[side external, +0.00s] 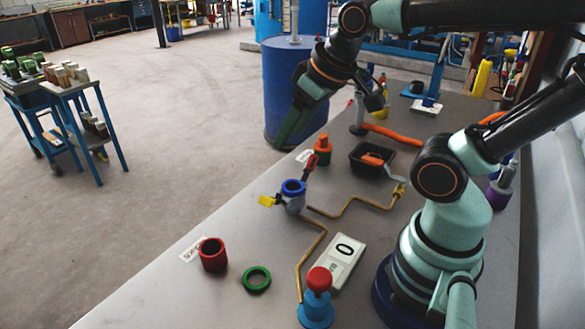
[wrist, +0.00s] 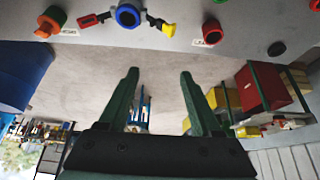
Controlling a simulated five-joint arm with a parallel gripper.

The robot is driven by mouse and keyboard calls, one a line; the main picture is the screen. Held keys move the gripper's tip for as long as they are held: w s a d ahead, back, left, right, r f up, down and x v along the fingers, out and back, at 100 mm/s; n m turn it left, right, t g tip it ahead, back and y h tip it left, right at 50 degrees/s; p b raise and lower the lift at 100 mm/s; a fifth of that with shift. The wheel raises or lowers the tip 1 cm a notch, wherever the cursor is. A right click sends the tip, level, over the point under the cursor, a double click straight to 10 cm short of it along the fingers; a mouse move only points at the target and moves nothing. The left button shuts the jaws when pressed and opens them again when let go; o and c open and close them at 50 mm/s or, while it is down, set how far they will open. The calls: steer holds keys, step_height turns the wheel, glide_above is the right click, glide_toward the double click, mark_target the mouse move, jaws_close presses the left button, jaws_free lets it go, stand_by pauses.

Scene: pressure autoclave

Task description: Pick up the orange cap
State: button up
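The orange cap (side external: 322,150) stands upright on the grey bench near its left edge, beside a white label. In the wrist view the orange cap (wrist: 52,18) shows at the upper left, by the bench edge. My gripper (side external: 288,138) hangs in front of the blue barrel, left of the cap in the side view and apart from it. In the wrist view my gripper (wrist: 159,74) has its two dark green fingers spread with nothing between them. The cap is well outside the fingers.
A blue-ringed valve (side external: 293,190) with a red handle stands near the cap. A black tray (side external: 371,158) lies to its right. A red cup (side external: 213,254), green ring (side external: 256,280) and red-topped knob (side external: 319,282) are nearer. Brass pipes (side external: 314,248) cross the bench.

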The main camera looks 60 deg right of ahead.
steer(key=n+g, duration=0.4)
steer(key=g, duration=0.2)
glide_above(324, 135)
step_height(324, 135, down, 7)
steer(key=shift+n, duration=0.3)
steer(key=f, duration=0.6)
steer(key=shift+w+f, duration=0.25)
steer(key=shift+f, duration=0.15)
steer(key=shift+s+a+f, duration=0.1)
steer(key=shift+s+f, duration=0.05)
steer(key=shift+f, duration=1.2)
steer(key=shift+s+f, duration=0.1)
steer(key=shift+f, duration=1.2)
steer(key=shift+c, duration=0.3)
